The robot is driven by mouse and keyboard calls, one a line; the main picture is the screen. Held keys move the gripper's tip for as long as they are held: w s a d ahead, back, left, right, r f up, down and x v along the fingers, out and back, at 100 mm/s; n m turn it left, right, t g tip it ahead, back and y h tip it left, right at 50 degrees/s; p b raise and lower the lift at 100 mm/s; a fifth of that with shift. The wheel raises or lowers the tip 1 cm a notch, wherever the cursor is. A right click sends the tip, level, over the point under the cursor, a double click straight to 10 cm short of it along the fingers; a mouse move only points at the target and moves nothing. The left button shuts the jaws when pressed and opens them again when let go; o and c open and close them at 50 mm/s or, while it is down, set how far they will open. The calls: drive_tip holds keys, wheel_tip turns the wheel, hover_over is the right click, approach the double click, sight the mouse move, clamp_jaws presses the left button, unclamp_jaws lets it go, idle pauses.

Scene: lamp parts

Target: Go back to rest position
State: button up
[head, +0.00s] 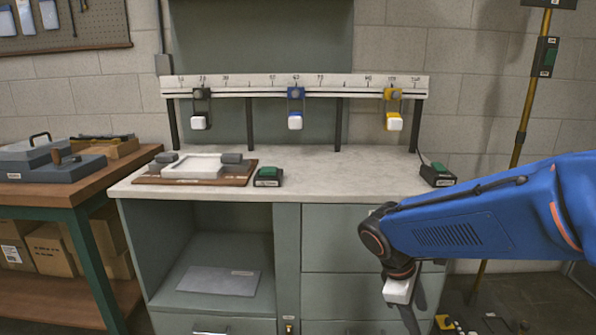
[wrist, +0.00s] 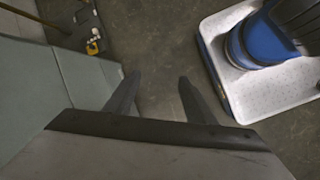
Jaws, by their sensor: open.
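My gripper (head: 414,308) hangs at the lower right in the head view, in front of the workbench drawers, pointing down. In the wrist view my gripper (wrist: 157,82) has its two dark fingers apart, with nothing between them but the grey floor. My blue arm reaches in from the right edge of the head view.
A grey workbench (head: 290,187) carries a rail (head: 340,83) with three hanging lamp parts. A wooden side table (head: 75,190) is at left. Small yellow and black items (head: 446,322) lie low at right.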

drive_tip(key=s+r+m+t+y, duration=0.2)
drive_tip(key=s+r+m, duration=0.1)
drive_tip(key=s+m, duration=0.2)
drive_tip(key=s+d+r+m+t+y, duration=0.1)
drive_tip(key=s+r+m+t+y, duration=0.1)
drive_tip(key=s+m, duration=0.4)
drive_tip(key=shift+s+d+r+t+y, duration=0.35)
drive_tip(key=shift+s+r+t, duration=0.2)
drive_tip(key=shift+s, duration=0.4)
